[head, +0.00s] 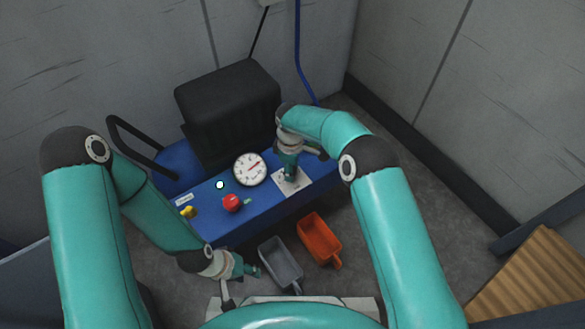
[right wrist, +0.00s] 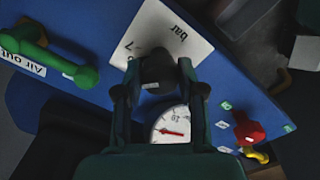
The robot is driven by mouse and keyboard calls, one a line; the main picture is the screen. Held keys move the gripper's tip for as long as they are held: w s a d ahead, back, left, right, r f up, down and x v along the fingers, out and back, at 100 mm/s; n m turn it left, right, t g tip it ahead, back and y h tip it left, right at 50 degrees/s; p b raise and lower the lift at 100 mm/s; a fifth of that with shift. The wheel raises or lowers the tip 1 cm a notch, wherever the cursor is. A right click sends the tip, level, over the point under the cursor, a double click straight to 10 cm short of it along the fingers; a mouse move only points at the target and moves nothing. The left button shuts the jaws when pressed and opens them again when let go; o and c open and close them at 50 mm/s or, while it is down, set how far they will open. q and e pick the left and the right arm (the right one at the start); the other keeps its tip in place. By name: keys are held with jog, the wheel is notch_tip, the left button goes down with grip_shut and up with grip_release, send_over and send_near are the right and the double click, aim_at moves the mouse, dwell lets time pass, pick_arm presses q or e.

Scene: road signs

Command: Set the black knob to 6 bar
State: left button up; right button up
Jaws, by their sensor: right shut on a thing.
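The black knob (right wrist: 157,70) sits on a white plate (right wrist: 160,32) marked "bar" and "7" in the right wrist view. My right gripper (right wrist: 157,85) is shut on the knob, with a finger on each side. In the head view my right gripper (head: 289,172) covers the knob and part of the plate (head: 292,185). A round white gauge (head: 250,169) with a red needle is beside the plate; its reading is too small to tell. The gauge (right wrist: 172,130) is partly hidden by my gripper in the right wrist view. My left gripper (head: 250,270) is low, away from the knob, its jaws unclear.
The blue machine (head: 225,222) carries a black ribbed block (head: 230,105), a red knob (head: 232,203) and a yellow valve (head: 188,212). A green handle (right wrist: 50,60) is by the "Air out" label. Grey (head: 280,262) and orange (head: 320,240) bins stand in front.

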jog(key=shift+w+a+r, duration=0.15)
jog(key=shift+w+a, duration=0.05)
jog(key=shift+w, duration=0.05)
jog(key=o, duration=1.1)
jog(key=shift+s+d, duration=0.1)
jog(key=shift+o, duration=0.2)
notch_tip(320, 180, up, 12)
